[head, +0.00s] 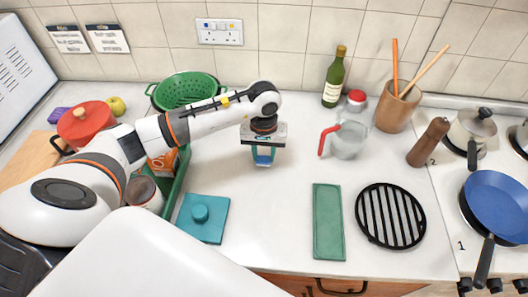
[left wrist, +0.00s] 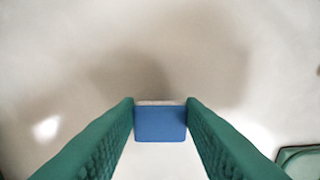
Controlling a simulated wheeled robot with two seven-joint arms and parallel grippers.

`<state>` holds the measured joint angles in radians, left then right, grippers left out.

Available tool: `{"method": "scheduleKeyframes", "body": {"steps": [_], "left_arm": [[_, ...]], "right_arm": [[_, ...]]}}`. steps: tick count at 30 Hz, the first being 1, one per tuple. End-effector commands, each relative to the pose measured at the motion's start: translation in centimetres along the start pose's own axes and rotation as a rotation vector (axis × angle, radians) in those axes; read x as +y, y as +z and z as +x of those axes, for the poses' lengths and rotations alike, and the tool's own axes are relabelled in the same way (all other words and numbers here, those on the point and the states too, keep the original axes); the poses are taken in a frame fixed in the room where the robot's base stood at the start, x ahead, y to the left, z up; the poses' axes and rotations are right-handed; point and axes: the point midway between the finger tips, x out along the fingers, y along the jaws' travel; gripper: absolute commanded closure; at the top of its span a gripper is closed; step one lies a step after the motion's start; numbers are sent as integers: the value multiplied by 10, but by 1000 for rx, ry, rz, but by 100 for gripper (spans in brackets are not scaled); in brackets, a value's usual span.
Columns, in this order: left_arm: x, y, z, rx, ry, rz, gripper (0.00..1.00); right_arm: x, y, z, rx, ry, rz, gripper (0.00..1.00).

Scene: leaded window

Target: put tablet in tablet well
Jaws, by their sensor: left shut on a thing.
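My left gripper (head: 264,158) is above the white worktop, in the middle of the head view. Its green fingers are shut on a small blue tablet with a pale top layer, which shows between the fingertips in the left wrist view (left wrist: 160,123). A teal square piece with a round raised knob (head: 216,230) lies on the worktop, nearer and to the left of the gripper. I cannot pick out a tablet well for certain. My right gripper is not in view.
A flat green rectangular piece (head: 328,222) and a black round grate (head: 390,216) lie to the right. A clear jug with a red handle (head: 350,141) stands right of the gripper. A green colander (head: 186,90) stands behind my left arm. The worktop below the gripper is clear.

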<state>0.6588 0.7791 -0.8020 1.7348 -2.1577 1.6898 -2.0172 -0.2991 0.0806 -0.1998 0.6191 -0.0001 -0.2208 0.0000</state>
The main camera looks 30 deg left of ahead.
Motion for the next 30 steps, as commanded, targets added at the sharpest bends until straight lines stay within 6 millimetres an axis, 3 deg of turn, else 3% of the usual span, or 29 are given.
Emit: {"method": "scheduleKeyframes", "body": {"steps": [3, 14, 15, 18, 30], "left_arm": [[0, -1, 11, 1, 0, -1, 86], [0, 0, 16, -1, 0, 1, 86], [0, 0, 15, -1, 0, 1, 60], [0, 0, 15, -1, 0, 0, 44], [0, 0, 9, -2, 0, 0, 43]], "right_arm": [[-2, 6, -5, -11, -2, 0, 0], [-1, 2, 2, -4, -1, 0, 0], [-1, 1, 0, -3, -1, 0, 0], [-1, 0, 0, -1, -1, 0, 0], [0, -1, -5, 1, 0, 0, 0]]}}
